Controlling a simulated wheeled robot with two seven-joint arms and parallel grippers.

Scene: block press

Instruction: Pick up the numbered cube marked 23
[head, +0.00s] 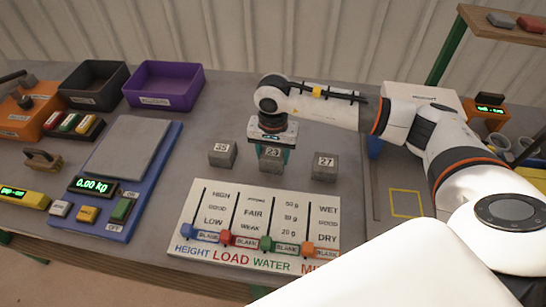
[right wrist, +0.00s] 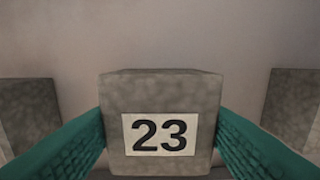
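The grey cube marked 23 (head: 271,159) stands in the middle of a row of three on the grey table. In the right wrist view the cube (right wrist: 160,95) fills the centre, its 23 label facing the camera and upright. My right gripper (head: 273,150) is over it from above, with one teal finger on each side. In the right wrist view both fingers of the gripper (right wrist: 162,135) meet the cube's sides with no gap showing, so it looks shut on the cube. The cube appears level with its neighbours, on the table. My left gripper is not in view.
A cube marked 35 (head: 222,154) stands left of cube 23, and a cube marked 27 (head: 324,167) stands right. A slider panel (head: 228,203) lies in front. A blue scale (head: 150,181) reading 0.00 is at left. A yellow square outline (head: 405,191) is at right.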

